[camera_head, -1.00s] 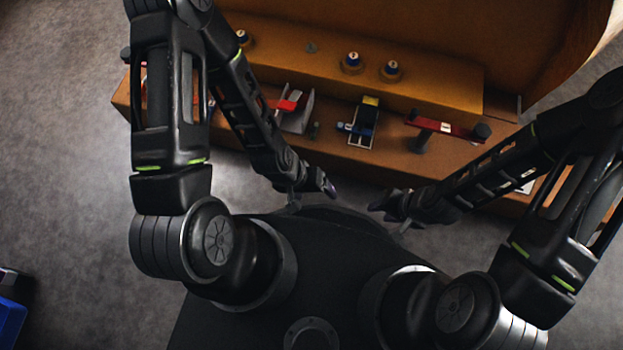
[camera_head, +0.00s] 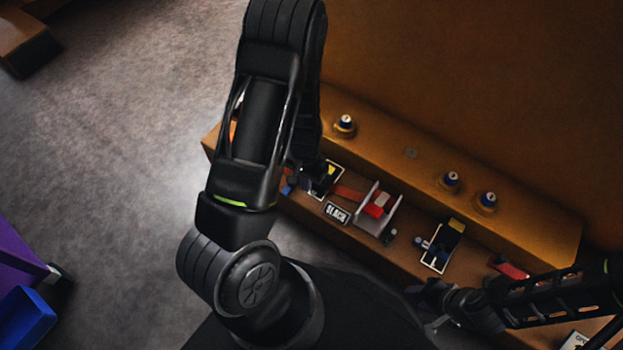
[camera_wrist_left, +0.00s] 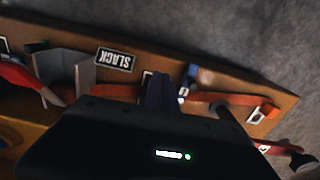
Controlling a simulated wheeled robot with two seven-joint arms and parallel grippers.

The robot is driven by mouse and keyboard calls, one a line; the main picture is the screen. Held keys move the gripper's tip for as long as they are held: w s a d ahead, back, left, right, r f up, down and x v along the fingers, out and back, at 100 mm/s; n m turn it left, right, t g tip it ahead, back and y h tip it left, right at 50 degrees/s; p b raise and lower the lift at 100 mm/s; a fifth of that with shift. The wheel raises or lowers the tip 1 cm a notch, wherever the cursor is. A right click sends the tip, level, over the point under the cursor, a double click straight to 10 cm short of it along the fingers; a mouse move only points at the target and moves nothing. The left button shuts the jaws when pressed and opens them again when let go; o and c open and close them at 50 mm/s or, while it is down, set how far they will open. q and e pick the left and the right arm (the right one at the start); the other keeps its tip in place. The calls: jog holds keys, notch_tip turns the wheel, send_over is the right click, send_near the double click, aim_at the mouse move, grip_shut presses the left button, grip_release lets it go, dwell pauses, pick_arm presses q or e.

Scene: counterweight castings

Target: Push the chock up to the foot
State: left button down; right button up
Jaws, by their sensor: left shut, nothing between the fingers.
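In the head view a small blue block (camera_head: 288,187), perhaps the chock, shows at the left end of the wooden bench, partly behind my left arm. Beside it is a white-outlined dark pad with a yellow piece (camera_head: 331,169); I cannot tell whether this is the foot. My left gripper (camera_head: 301,181) is low over that bench end, its fingertips mostly hidden by the arm. In the left wrist view its purple-tipped fingers (camera_wrist_left: 159,92) are shut and empty, just left of a blue-and-white piece (camera_wrist_left: 187,83); contact is unclear. My right gripper (camera_head: 422,289) is near the bench front, its jaws unclear.
A SLACK label (camera_head: 337,213) lies at the bench's front edge. A grey bracket with a red clamp (camera_head: 377,208), another yellow-and-blue fixture (camera_head: 442,246) and a red bar (camera_head: 508,268) stand further right. Blue-topped knobs (camera_head: 452,179) sit on the raised back ledge (camera_head: 410,165).

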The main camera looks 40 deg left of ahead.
aim_at(314, 196)
pick_arm(q)
jog(key=shift+f, duration=0.1)
notch_tip(314, 196, down, 11)
jog(key=b, duration=0.5)
jog(key=shift+r, duration=0.2)
jog(key=w, duration=0.3)
jog(key=shift+w+r+b, duration=0.2)
jog(key=shift+r+b, duration=0.05)
jog(key=shift+b, duration=0.15)
jog(key=shift+w+r, duration=0.1)
jog(key=shift+w, duration=0.2)
